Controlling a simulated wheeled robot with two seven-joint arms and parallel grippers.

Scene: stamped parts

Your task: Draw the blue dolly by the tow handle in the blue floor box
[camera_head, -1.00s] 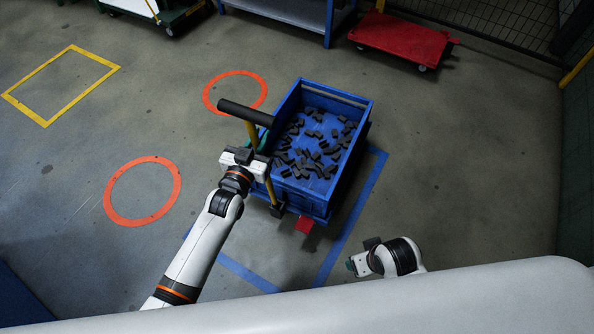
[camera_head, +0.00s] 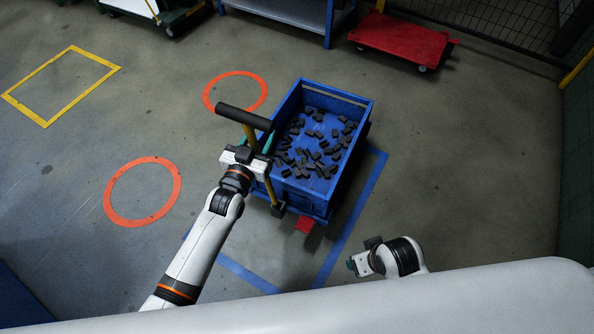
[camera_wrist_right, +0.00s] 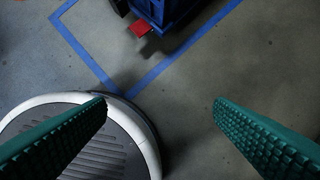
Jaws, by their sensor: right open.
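A red pedal (camera_head: 305,226) sticks out at the dolly's near end. Orange rings (camera_head: 108,190) and a yellow floor rectangle (camera_head: 43,125) lie to the left. A red cart (camera_head: 405,38) and a blue shelf (camera_head: 285,10) stand at the back. The floor left of the dolly is clear.

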